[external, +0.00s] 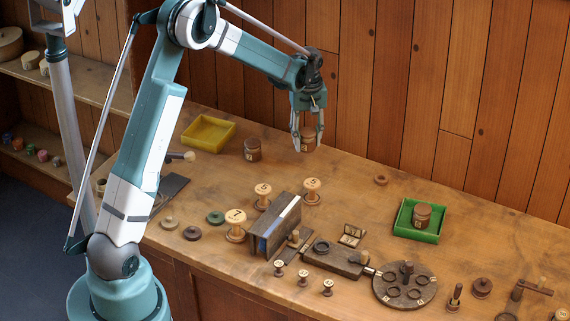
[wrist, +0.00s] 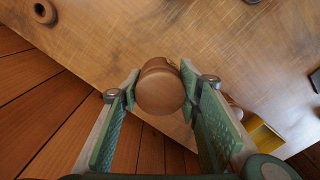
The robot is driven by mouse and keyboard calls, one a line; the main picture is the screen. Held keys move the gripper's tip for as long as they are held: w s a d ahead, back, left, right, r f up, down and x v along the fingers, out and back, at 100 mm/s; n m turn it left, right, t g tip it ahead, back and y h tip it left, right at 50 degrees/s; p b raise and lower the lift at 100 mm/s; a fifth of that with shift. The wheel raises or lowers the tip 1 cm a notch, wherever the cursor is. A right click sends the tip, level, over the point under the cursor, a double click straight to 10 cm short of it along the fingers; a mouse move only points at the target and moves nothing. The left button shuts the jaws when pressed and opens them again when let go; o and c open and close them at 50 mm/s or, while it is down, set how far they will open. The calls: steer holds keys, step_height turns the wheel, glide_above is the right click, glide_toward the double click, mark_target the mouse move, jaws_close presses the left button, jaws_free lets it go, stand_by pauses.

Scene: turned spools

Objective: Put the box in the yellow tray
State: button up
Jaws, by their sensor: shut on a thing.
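A small round wooden box (external: 308,144) is held between the fingers of my gripper (external: 307,149). In the wrist view the box (wrist: 160,91) shows its round, pale-brown top between the two green finger pads (wrist: 158,84). In the external view it appears above the table, towards the back wall. The yellow tray (external: 208,132) stands at the back left of the table, to the left of my gripper, and looks empty. In the wrist view part of the yellow tray (wrist: 265,139) shows at lower right, partly hidden by my right finger.
A darker round box (external: 252,149) stands between the yellow tray and my gripper. A green tray (external: 418,235) at right holds another round box (external: 422,216). Several spools, a book stand (external: 277,228) and a round disc (external: 404,287) fill the front. A wooden wall closes the back.

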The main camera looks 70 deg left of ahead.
steer(key=s+a+b, duration=0.1)
steer(key=s+a, duration=1.2)
steer(key=a, duration=0.3)
steer(key=m, duration=0.1)
glide_above(209, 137)
steer(key=shift+a+r+b, duration=0.1)
steer(key=shift+r+b, duration=0.3)
steer(key=shift+b, duration=0.05)
steer(key=shift+f, duration=0.1)
steer(key=shift+f, duration=3.05)
steer(key=shift+f, duration=0.1)
steer(key=shift+f, duration=1.75)
steer(key=shift+f+b, duration=0.2)
steer(key=shift+b, duration=0.1)
steer(key=o, duration=0.9)
